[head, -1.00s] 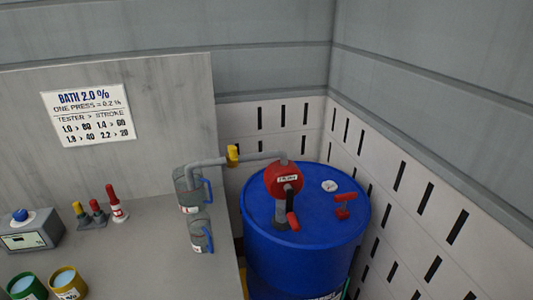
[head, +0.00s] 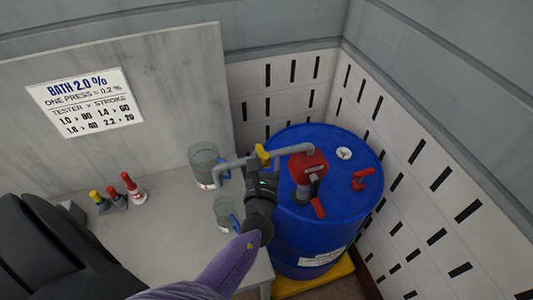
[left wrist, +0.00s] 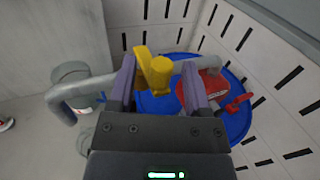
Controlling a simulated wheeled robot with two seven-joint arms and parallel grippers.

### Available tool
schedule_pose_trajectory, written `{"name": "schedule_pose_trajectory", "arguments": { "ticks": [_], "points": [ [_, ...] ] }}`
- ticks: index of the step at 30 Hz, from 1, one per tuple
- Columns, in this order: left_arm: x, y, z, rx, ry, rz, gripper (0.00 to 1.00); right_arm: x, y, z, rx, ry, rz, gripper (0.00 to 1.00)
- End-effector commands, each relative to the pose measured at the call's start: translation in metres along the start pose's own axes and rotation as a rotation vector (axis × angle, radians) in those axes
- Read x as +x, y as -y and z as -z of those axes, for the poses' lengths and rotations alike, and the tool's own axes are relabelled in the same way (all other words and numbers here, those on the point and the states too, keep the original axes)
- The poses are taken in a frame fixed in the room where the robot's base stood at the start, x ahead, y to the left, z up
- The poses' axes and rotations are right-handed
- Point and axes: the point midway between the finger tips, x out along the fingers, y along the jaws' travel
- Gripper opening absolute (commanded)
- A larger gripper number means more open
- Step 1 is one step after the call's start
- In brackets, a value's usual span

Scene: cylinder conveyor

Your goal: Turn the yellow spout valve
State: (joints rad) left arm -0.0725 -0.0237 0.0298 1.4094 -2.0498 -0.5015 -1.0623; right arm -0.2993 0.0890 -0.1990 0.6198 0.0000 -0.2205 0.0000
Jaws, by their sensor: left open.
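The yellow spout valve (head: 262,153) sits on the grey spout pipe (head: 236,162) that runs from the red pump (head: 307,168) on the blue drum (head: 340,190). My left gripper (head: 262,172) is at the valve, its arm coming up from below. In the left wrist view the yellow valve (left wrist: 157,74) stands between the two open fingers (left wrist: 158,68), with the pipe running across behind them. The fingers look apart from the valve, though contact on the right side is hard to judge. My right gripper is not in view.
A clear jug with a blue handle (head: 204,165) stands under the spout end, with a second jug (head: 225,212) in front. A slotted wall (head: 430,165) closes off the right.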

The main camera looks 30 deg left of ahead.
Motion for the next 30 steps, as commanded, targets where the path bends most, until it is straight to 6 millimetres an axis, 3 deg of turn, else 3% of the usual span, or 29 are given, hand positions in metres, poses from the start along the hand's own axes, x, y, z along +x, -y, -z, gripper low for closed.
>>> {"name": "schedule_pose_trajectory", "arguments": {
  "ticks": [4, 11, 12, 21, 30],
  "points": [
    [0.0109, 0.0004, 0.0003, -0.001, -0.001, 0.001, 0.62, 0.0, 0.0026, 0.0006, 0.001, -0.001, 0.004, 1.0],
    [0.0125, 0.0003, 0.0004, -0.001, -0.002, 0.001, 0.62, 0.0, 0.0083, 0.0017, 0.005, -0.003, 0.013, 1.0],
    [0.0124, 0.0003, 0.0004, -0.001, -0.002, 0.001, 0.6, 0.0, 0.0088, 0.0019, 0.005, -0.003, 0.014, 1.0],
    [0.0122, 0.0003, 0.0005, -0.001, -0.002, 0.001, 0.0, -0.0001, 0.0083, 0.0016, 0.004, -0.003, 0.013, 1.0],
    [0.0122, -0.0007, 0.0006, -0.001, -0.001, 0.009, 0.0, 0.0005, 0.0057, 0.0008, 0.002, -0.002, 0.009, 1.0]
  ]
}}
